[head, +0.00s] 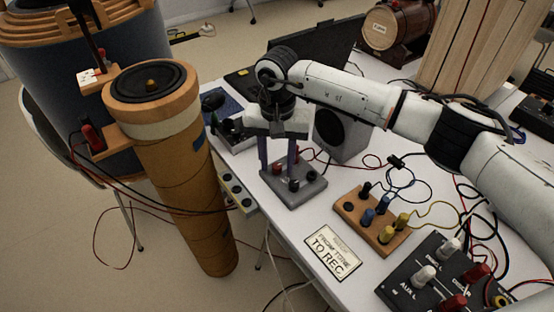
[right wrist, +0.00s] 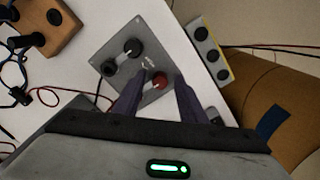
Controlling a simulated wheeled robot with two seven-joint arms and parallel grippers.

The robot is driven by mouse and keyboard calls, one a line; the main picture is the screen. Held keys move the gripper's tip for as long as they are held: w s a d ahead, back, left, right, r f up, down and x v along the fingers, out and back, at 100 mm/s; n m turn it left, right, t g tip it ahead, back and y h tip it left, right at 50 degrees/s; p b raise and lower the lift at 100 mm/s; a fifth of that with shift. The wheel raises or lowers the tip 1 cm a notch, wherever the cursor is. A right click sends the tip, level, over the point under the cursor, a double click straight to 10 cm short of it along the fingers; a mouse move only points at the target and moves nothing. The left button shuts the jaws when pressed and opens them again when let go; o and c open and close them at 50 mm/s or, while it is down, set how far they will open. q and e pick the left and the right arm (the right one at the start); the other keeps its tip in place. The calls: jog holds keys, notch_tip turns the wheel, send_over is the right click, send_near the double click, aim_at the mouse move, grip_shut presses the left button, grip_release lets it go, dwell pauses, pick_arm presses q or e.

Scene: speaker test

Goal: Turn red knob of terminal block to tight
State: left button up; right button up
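The grey terminal block (head: 300,196) sits on the white table, with a red knob (head: 278,168) and black knobs (head: 295,185) on top. My right gripper (head: 278,172) is above the block, pointing down, its two fingers apart. In the right wrist view the red knob (right wrist: 159,80) shows between the fingertips of my right gripper (right wrist: 161,77), with more red partly hidden behind the left finger. I cannot tell whether a finger touches the knob. My left gripper is not in view.
A grey speaker box (head: 341,135) stands close behind the block. A wooden block with coloured knobs (head: 372,222), a sign (head: 332,254) and a black panel (head: 430,275) lie to the right. A tall wooden speaker column (head: 180,175) stands left of the table. Loose cables cross the table.

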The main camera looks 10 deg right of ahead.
jog(key=shift+f, duration=0.1)
grip_shut()
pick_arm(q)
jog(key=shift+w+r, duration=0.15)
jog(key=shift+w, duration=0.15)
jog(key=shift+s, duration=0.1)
